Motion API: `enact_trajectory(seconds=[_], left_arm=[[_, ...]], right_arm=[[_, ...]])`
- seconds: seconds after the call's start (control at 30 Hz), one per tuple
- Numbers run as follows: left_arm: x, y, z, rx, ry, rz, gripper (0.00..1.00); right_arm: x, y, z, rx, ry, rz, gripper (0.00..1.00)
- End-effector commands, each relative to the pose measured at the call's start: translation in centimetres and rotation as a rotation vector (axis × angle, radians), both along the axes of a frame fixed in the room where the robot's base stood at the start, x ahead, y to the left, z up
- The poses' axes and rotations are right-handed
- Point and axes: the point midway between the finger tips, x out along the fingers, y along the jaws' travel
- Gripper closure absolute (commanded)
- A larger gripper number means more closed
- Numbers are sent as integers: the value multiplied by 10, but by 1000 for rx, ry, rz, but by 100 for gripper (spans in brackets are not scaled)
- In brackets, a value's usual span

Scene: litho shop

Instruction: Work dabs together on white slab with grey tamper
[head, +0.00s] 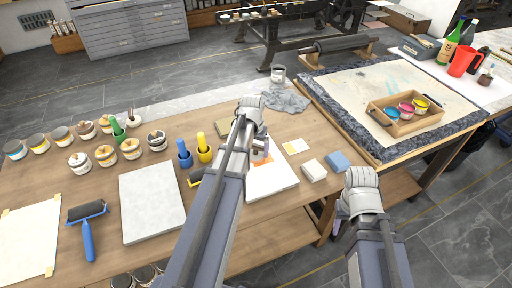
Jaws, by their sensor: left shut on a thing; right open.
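The white slab (283,184) lies on the wooden table, partly behind my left arm. An orange dab (264,158) shows on its far part; whether other dabs lie behind the arm I cannot tell. My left gripper (260,152) points down over the slab's far end, shut on what appears to be the grey tamper, mostly hidden by the gripper and arm. I cannot tell whether the tamper touches the slab. My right gripper (343,209) is open and empty off the table's right front edge, its fingers largely hidden by its wrist.
A pale grey slab (152,201) and a blue-handled roller (88,228) lie to the left. White (314,170) and blue (338,161) blocks lie right of the white slab. A wooden tray (393,130) of inks is on the right table.

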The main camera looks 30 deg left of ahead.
Motion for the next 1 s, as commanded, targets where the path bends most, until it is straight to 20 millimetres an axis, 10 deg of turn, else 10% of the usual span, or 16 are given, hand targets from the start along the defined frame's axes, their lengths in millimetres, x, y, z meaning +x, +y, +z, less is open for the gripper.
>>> enact_trajectory(seconds=[1.0], left_arm=[[7,-17,0,-2,-1,-1,91]], right_arm=[[0,0,0,0,0,0,50]])
